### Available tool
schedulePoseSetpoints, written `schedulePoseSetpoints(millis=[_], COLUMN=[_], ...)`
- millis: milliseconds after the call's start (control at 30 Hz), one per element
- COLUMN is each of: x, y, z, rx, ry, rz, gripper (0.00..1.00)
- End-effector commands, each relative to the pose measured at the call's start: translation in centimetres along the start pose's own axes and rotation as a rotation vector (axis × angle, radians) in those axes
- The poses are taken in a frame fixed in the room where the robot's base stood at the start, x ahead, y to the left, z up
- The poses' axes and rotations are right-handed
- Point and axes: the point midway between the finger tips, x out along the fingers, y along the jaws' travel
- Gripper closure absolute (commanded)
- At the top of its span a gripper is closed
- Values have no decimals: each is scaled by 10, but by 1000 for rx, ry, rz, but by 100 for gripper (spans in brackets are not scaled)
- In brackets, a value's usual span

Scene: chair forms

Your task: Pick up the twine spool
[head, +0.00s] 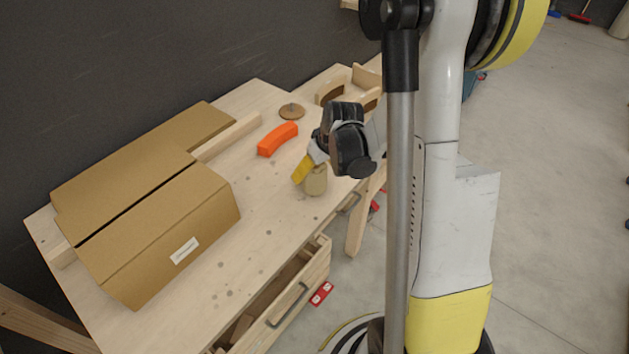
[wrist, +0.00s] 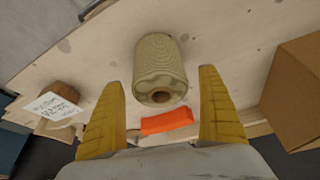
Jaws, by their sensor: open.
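The twine spool (head: 315,181) is a small beige cylinder standing on the wooden workbench near its front edge, partly hidden by my gripper in the head view. In the wrist view the twine spool (wrist: 160,68) shows its wound side and its end with a dark centre hole. My gripper (head: 303,170) has yellow fingers and is just beside and above the spool. In the wrist view my gripper (wrist: 163,86) is open and empty, with the fingers wide apart on either side of the line to the spool. Neither finger is seen touching it.
An orange curved block (head: 278,138) lies on the workbench (head: 221,262) behind the spool, with a round wooden disc (head: 292,111) beyond it. A large cardboard box (head: 184,229) fills the left side. A drawer (head: 290,297) stands open below the front edge.

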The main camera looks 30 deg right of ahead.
Motion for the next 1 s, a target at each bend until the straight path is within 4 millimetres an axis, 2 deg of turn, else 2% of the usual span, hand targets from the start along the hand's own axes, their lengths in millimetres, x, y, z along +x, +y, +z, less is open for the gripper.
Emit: schedulePoseSetpoints(millis=[33,233,433,767,867,1000], x=[5,4,3,1,-6,-24], y=[0,0,0,0,0,0], z=[0,0,0,-1,-4,-12], rx=[0,0,0,0,0,0], ry=[0,0,0,0,0,0], rz=[0,0,0,0,0,0], gripper=[12,12,73,74,74,74])
